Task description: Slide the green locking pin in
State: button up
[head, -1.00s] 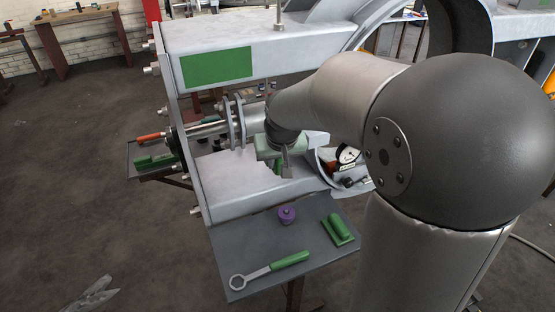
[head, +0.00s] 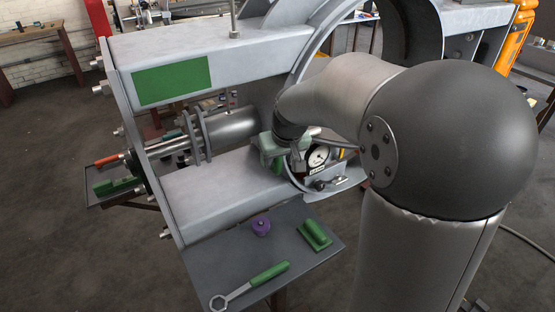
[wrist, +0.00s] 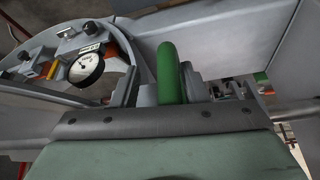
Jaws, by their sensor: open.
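A green rod with a rounded end (wrist: 170,75), which looks like the locking pin, stands upright in the wrist view. My gripper (wrist: 163,90) is open, with a dark finger on each side of the rod. The rod appears between the fingers, nearer the right one; I cannot tell whether it touches or how deep it lies. In the head view my gripper (head: 289,165) is beside the dial gauge (head: 319,157), above the right end of the lower grey beam (head: 220,190). The rod and its hole cannot be made out there.
Metal plates and a cylinder (head: 232,128) lie left of my gripper. The curved grey ring (head: 300,50) rises behind it.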

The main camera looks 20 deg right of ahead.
jog(key=shift+a, duration=0.15)
jog(key=b+v, duration=0.1)
jog(key=v, duration=1.6)
jog(key=shift+r, duration=0.25)
jog(key=s+a+f+m+g, duration=0.1)
jog(key=s+f+g, duration=0.3)
jog(key=s+f, duration=1.6)
jog(key=shift+a+f, duration=0.35)
jog(key=shift+f, duration=0.4)
